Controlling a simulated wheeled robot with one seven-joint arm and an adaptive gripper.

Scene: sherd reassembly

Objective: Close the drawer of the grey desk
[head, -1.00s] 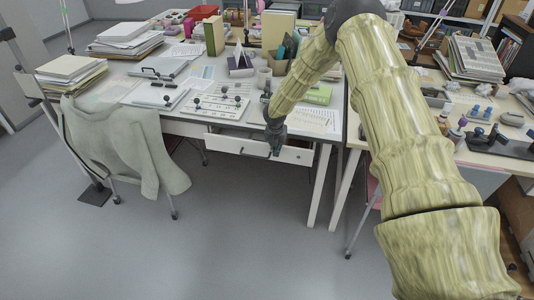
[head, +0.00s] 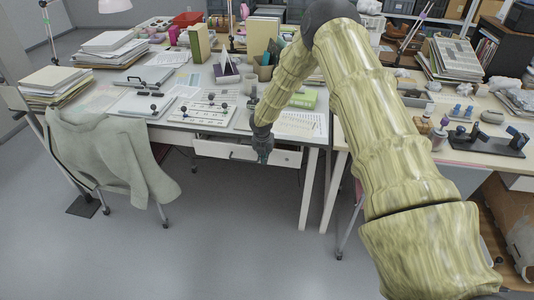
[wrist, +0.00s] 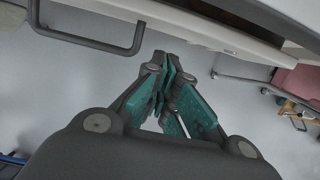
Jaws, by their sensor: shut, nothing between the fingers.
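The grey desk (head: 180,112) stands left of centre in the head view, with a light top and pale legs. Its drawer (head: 225,149) has a white front under the desk's near edge. The drawer appears pulled out a little, with a dark gap above its front.
A chair with a grey-green garment (head: 105,155) stands at the desk's left front. A second table (head: 455,150) with small bottles and tools adjoins on the right. The desk top holds papers, books and a board with knobs (head: 200,112).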

